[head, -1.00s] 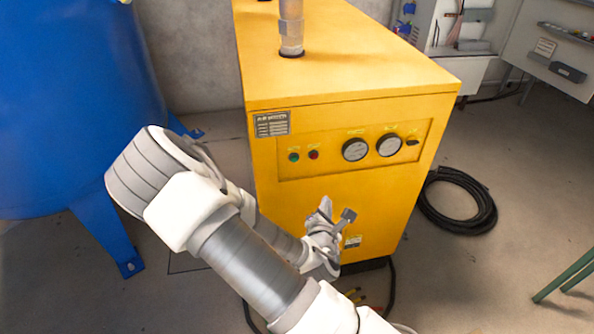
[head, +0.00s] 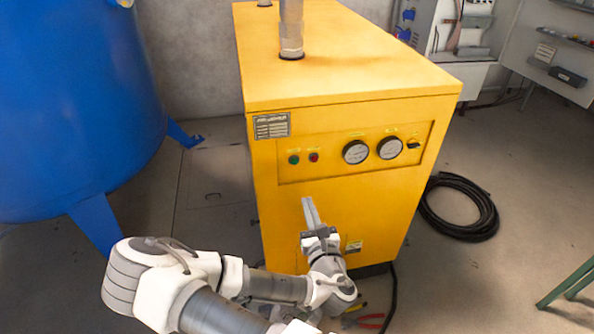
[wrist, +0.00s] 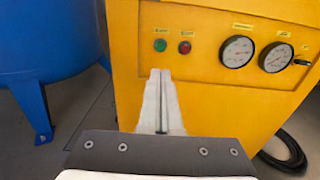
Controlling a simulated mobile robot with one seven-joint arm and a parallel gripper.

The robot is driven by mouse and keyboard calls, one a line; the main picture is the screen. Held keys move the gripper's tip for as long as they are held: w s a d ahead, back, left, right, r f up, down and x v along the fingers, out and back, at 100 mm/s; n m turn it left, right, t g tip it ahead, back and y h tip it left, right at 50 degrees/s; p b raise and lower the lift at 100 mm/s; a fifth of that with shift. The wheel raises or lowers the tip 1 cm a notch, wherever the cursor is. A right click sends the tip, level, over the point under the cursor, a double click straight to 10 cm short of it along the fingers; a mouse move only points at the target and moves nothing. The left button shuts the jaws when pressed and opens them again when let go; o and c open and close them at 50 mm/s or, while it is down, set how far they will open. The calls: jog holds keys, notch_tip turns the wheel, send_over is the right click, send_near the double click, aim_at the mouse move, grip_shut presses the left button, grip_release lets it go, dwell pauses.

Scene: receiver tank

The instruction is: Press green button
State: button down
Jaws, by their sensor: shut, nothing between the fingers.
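The green button (head: 294,160) is a small round button at the left of the control panel on the yellow cabinet's front. It also shows in the wrist view (wrist: 160,45). A red button (head: 314,157) sits just right of it. My gripper (head: 306,200) is shut and empty, pointing up toward the panel, below the two buttons in the head view. In the wrist view the closed fingertips (wrist: 160,72) appear just below the green button. I cannot tell the exact gap, but no contact shows.
Two gauges (head: 356,151) and a black knob (head: 413,143) are right of the buttons on the yellow cabinet (head: 380,215). A blue tank (head: 70,110) stands left. A coiled black hose (head: 458,226) and red-handled pliers (head: 368,320) lie on the floor.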

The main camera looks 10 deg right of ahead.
jog(key=b, duration=0.9)
send_near(295, 163)
jog(key=w, duration=0.6)
jog(key=shift+w, duration=0.4)
jog(key=shift+w, duration=0.15)
